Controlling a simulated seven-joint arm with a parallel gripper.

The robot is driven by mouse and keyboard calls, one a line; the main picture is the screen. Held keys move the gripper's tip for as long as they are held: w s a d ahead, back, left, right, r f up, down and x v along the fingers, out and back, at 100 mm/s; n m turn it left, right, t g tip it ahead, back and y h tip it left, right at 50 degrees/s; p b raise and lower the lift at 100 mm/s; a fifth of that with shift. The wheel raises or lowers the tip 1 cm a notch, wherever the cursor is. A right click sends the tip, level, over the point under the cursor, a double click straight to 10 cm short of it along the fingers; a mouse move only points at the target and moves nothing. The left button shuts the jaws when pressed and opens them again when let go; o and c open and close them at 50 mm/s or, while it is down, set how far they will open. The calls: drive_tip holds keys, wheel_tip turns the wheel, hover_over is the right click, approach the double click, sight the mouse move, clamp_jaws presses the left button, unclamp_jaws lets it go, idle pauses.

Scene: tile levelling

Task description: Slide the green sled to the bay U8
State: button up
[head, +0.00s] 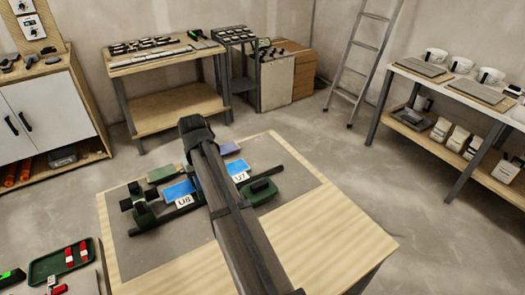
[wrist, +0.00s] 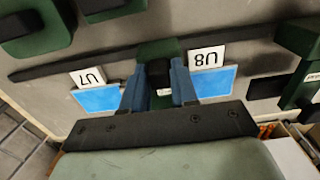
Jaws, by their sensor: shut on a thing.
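The green sled (wrist: 158,47) shows in the wrist view at the dark rail (wrist: 100,66), between the labels U7 (wrist: 88,78) and U8 (wrist: 206,58). The blue fingers of my gripper (wrist: 158,88) are closed around the sled's dark upright part. Bay U8 is the blue patch (wrist: 216,82) to the right of the fingers in the wrist view; another blue patch (wrist: 97,99) by U7 lies to the left. In the head view, the U8 label (head: 184,202) is left of my arm and U7 (head: 240,178) right of it; my arm hides the sled and fingertips.
A green block with a black handle (head: 260,190) sits right of my arm on the bench (head: 345,235). Another green fixture with black knobs (head: 140,206) stands left of U8. A green tray (head: 62,262) holds red items at lower left.

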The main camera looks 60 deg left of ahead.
drive_tip(key=shift+s, duration=2.15)
drive_tip(key=o, duration=0.9)
drive_tip(key=shift+c, duration=0.2)
drive_tip(key=shift+r, duration=0.1)
wheel_tip(320, 180, up, 7)
drive_tip(key=shift+w, duration=0.1)
